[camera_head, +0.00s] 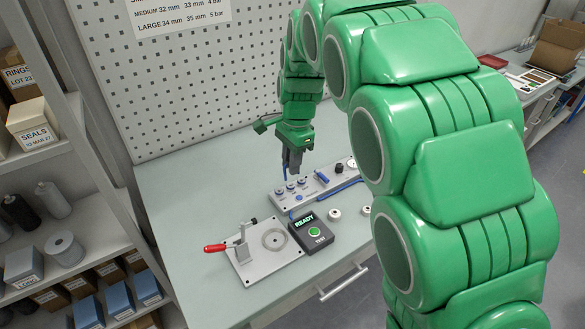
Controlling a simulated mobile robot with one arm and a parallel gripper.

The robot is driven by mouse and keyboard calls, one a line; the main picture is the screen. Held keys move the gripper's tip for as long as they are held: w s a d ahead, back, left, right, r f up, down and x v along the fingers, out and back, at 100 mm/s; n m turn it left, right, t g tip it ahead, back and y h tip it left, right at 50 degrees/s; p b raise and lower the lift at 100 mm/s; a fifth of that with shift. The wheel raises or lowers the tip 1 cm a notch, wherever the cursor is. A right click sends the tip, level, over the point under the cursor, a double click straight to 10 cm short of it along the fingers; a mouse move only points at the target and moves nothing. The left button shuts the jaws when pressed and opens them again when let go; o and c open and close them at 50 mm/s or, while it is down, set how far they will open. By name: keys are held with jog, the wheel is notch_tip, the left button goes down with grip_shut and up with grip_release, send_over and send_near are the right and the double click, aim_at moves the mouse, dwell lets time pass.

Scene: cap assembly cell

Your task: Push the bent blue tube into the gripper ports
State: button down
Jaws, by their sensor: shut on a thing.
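My gripper (292,167) hangs from the green arm, pointing down above the back of a grey manifold block. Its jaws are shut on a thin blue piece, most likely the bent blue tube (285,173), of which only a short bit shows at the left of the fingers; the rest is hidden. The grey block (312,194) lies on the bench and carries several posts with blue rings, such as one at its left end (280,193). The tube's end appears above and apart from these posts. I cannot tell which openings are the gripper ports.
A clamp plate (265,250) with a red handle (215,248) is at front left. White rings (335,213) lie at right. The bench (185,190) is clear at left.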

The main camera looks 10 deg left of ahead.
jog(key=shift+g+y, duration=0.4)
jog(key=shift+w+f, duration=1.9)
jog(key=shift+f, duration=0.3)
jog(key=shift+w+f, duration=1.9)
jog(key=shift+f, duration=0.3)
jog(key=shift+f, duration=0.9)
jog(key=c, duration=0.9)
grip_release()
jog(key=shift+c, duration=0.2)
jog(key=shift+r, duration=0.1)
